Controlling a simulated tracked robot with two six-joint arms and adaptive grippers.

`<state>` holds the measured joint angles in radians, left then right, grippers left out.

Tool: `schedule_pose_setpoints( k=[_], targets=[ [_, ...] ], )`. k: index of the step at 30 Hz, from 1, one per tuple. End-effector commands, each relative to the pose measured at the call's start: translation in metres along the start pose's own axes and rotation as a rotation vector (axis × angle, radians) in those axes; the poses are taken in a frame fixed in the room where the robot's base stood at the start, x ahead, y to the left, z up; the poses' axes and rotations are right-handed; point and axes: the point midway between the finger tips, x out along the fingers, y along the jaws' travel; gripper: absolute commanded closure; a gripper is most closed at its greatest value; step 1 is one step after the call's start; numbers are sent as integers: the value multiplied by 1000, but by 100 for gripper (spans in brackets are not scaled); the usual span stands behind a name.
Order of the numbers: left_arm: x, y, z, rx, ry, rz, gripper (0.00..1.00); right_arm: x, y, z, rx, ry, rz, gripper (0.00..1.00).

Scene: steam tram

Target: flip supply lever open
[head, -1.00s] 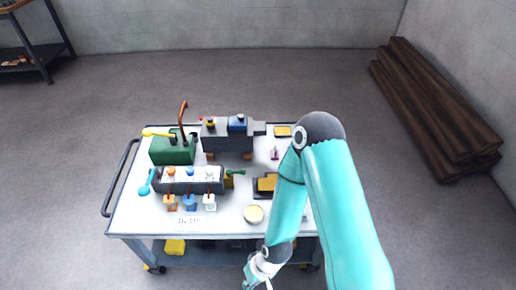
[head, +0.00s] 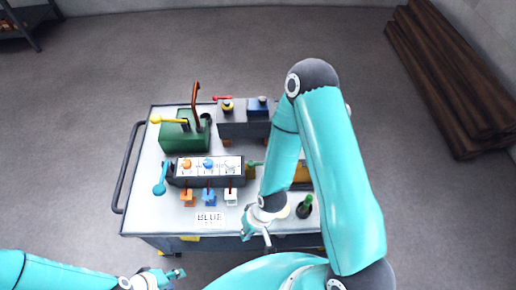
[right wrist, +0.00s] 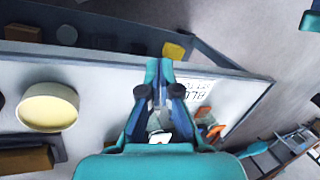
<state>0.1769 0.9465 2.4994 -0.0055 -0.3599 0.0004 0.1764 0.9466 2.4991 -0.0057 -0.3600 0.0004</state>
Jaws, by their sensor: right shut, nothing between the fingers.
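Several levers show on the cart in the head view, and I cannot tell which is the supply lever. A turquoise lever (head: 160,181) stands at the left end of the grey valve block (head: 205,178), and a small green lever (head: 255,164) is at its right end. A yellow-knobbed lever (head: 168,121) is on the green box (head: 184,137). My right gripper (head: 268,240) is shut and empty by the cart's front edge, right of the turquoise lever; it also shows in the right wrist view (right wrist: 159,74). My left gripper (head: 178,273) is low at the left, before the cart, its jaws unclear.
A card reading BLUE (head: 210,217) lies before the orange, blue and white tags (head: 209,198). A dark green bottle (head: 305,207) stands by my right arm. A round cream-topped tin (right wrist: 47,107) shows in the right wrist view. My right arm covers the cart's right side.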

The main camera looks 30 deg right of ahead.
Motion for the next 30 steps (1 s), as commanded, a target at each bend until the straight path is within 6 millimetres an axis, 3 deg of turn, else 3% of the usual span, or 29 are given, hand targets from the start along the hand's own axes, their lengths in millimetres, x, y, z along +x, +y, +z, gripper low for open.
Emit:
schedule_pose_setpoints(
  k=[8, 14, 22, 30],
  targets=[
    [0, 0, 0, 0, 0, 0, 60, 0, 0, 1, -26, -7, 0, 100],
    [0, 0, 0, 0, 0, 0, 60, 1, 0, 7, -244, -68, -10, 100],
    [0, 0, 0, 0, 1, 0, 60, 1, 2, 2, -884, -211, -98, 100],
    [2, 0, 0, 0, 1, 0, 60, -14, 15, -45, -1591, -303, -250, 100]
  ],
)
